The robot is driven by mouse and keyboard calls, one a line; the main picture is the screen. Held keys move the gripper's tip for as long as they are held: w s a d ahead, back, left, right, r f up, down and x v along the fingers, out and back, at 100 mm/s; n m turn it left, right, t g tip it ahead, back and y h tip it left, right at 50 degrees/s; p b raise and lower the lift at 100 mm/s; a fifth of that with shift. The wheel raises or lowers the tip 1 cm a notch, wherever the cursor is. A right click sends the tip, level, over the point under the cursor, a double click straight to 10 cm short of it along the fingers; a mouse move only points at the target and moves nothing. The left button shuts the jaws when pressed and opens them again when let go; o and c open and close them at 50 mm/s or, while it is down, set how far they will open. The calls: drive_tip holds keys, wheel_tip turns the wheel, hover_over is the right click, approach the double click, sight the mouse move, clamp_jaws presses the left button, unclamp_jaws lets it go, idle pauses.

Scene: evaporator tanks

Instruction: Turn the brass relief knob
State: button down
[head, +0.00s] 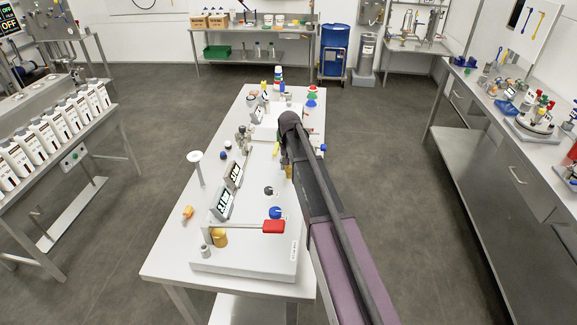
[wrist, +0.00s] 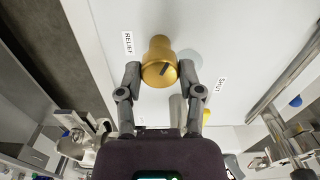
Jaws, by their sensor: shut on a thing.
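The brass relief knob (wrist: 159,48) is a round, gold-coloured knob with a dark mark on its face, in the wrist view. It sits on a white panel between a RELIEF label (wrist: 128,42) on the left and a SHUT label (wrist: 221,87) on the right. My gripper (wrist: 162,68) has one finger on each side of the knob and is shut on it. The dark mark slants, its upper end toward the right. In the head view my arm hides most of the gripper and knob.
In the head view the white table (head: 160,265) carries a red-handled lever (head: 273,227), a blue knob (head: 276,212), tilted displays (head: 223,204) and a white-topped post (head: 196,157). A rack of white bottles (head: 45,140) stands left. Grey floor separates the tables.

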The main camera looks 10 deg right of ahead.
drive_tip(key=shift+n, duration=1.2)
drive_tip(key=shift+c, duration=1.3)
unclamp_jaws()
drive_tip(key=shift+m, duration=0.3)
